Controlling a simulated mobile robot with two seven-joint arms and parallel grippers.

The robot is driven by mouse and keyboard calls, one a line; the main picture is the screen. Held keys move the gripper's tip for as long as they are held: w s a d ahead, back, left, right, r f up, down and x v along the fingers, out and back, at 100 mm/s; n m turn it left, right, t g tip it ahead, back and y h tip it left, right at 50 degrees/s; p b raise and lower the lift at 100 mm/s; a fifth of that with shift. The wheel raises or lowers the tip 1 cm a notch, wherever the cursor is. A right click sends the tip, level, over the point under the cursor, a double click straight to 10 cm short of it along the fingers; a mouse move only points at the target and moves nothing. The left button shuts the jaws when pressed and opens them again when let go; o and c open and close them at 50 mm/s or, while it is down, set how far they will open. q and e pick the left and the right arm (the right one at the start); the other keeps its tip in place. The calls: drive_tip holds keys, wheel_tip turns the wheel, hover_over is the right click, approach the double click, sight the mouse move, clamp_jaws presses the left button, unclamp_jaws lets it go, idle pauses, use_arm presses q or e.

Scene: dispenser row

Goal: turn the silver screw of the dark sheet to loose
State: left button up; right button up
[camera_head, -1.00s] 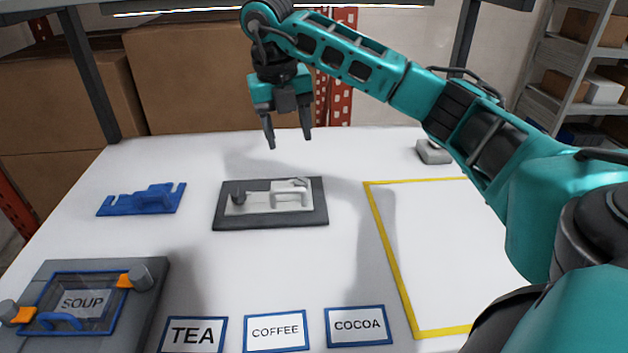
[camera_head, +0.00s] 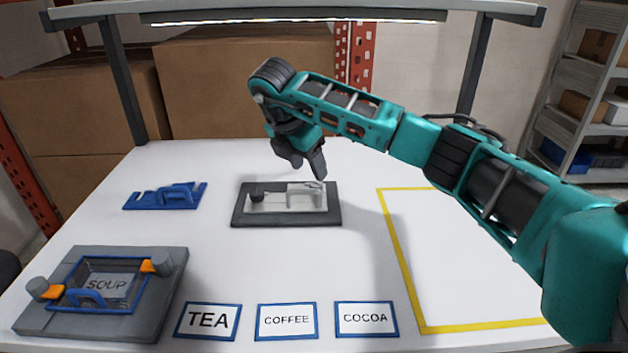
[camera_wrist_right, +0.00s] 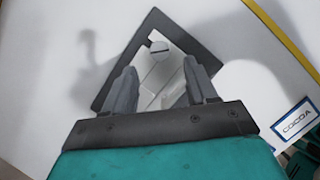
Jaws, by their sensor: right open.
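The dark sheet (camera_head: 236,216) lies flat mid-table with a pale metal plate (camera_head: 270,204) on it. The silver screw (camera_wrist_right: 160,47), a round head with a slot, shows in the right wrist view near one corner of the pale plate. My right gripper (camera_head: 308,172) is open and empty, tilted above the right part of the sheet. In the wrist view its fingers (camera_wrist_right: 162,80) are apart, with the screw beyond them and clear of both. Its body hides the sheet's near part there.
A blue bracket (camera_head: 165,196) lies to the left. TEA (camera_head: 208,320), COFFEE (camera_head: 287,320) and COCOA (camera_head: 366,319) cards line the front. The yellow-taped area (camera_head: 400,250) at right is empty.

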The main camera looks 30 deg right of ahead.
sight(316, 184)
drive_tip(key=x, duration=0.5)
drive_tip(key=shift+f, duration=0.15)
clamp_jaws()
idle(0.4)
